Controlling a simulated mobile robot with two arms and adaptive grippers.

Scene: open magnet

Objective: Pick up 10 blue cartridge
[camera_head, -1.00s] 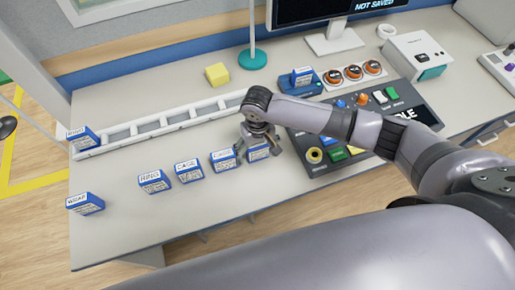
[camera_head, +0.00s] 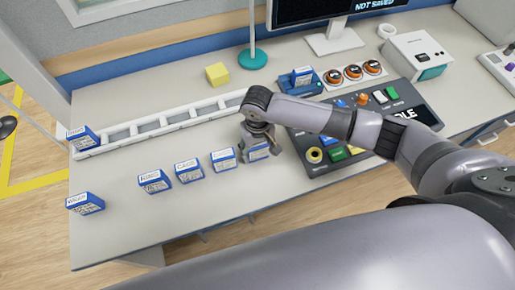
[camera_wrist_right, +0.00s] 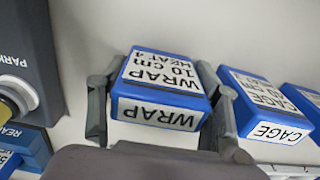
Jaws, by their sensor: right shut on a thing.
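A blue cartridge (camera_head: 260,153) with white labels stands on the table at the right end of a row of similar cartridges. In the right wrist view its labels read "WRAP 10 cm HEAT 4" (camera_wrist_right: 165,72). My right gripper (camera_head: 257,150) is over it, with one finger against each side. In the wrist view the right gripper (camera_wrist_right: 155,95) is shut on it, and it looks still at table height. A blue CAGE cartridge (camera_head: 223,160) is close by on the left. My left gripper is not in view.
More blue cartridges (camera_head: 188,171) stand leftward, one at the white rail's (camera_head: 165,131) left end. A dark control panel (camera_head: 322,165) with coloured buttons is close on the right. A yellow block (camera_head: 216,74) and a green-based pole (camera_head: 252,60) stand behind. The front table strip is clear.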

